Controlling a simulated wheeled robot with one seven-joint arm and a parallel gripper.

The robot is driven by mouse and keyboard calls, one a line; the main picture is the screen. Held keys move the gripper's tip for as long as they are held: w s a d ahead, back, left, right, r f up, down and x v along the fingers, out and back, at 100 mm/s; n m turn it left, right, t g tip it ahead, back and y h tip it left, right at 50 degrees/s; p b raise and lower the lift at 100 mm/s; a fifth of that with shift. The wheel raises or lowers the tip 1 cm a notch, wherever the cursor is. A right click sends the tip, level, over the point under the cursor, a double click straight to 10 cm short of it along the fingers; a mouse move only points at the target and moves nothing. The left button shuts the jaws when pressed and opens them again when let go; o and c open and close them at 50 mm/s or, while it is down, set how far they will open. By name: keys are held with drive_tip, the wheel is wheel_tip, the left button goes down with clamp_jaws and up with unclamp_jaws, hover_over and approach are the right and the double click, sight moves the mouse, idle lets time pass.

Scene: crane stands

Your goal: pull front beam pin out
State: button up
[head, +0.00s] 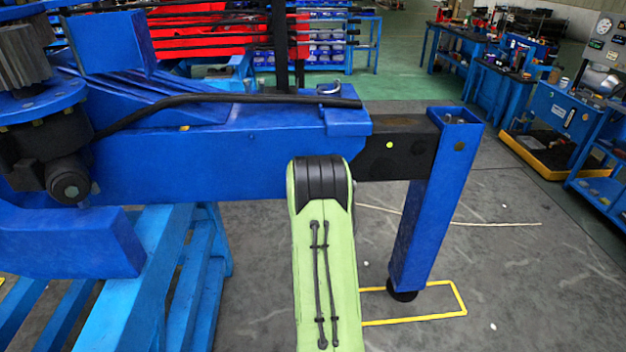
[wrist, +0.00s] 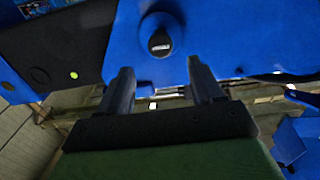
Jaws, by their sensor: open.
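A black round pin head (wrist: 160,42) with a small pale label shows in the wrist view. It sits in a round blue boss on the blue outer beam (wrist: 240,35). My gripper (wrist: 159,67) is open, its two dark fingers on either side below the pin head in the picture, with nothing between them. The gap to the pin cannot be told exactly. In the head view, the blue beam (head: 230,165) runs across, with a black inner beam (head: 410,150) coming out of its right end. My arm covers part of the beam's lower edge there; my gripper and the pin head cannot be seen.
A blue leg (head: 432,205) stands at the inner beam's end, on the floor near a yellow outline (head: 462,300). A black hose (head: 220,98) runs along the beam top. Blue trestle (head: 165,270) stands lower left. Floor right of my arm is mostly clear.

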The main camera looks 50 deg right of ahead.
drive_tip(key=p+x, duration=0.4)
drive_tip(key=x, duration=0.4)
drive_tip(key=shift+p, duration=0.3)
drive_tip(key=shift+r, duration=0.1)
drive_tip(key=shift+c, duration=0.2)
clamp_jaws()
